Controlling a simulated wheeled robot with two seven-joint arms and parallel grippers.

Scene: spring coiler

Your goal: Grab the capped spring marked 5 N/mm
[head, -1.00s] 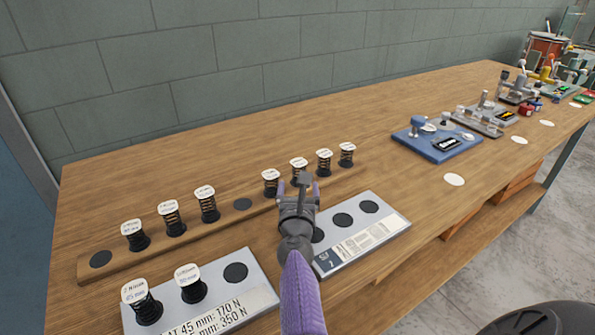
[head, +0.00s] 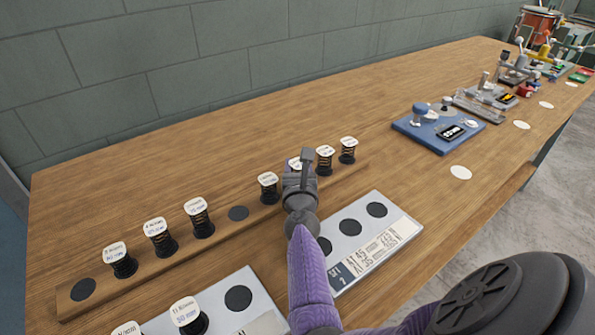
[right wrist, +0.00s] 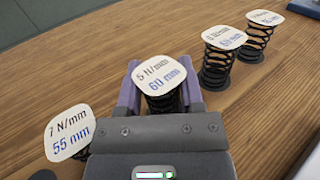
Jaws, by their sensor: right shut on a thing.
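The capped spring marked 5 N/mm, 60 mm (right wrist: 160,74) is a dark coil under a white cap, in the middle of the right wrist view. My right gripper (right wrist: 160,98) is shut on it, one purple-grey finger on each side. In the head view the right gripper (head: 301,168) is at the wooden rack (head: 140,265) and hides most of this spring. I cannot tell whether the spring's base still touches the rack. My left gripper is not in view.
A spring marked 7 N/mm, 55 mm (right wrist: 68,132) stands close at left; another capped spring (right wrist: 227,40) stands close at right. More springs line the rack. A grey plate with dark round pads (head: 350,227) lies in front. A blue device (head: 425,132) stands farther right.

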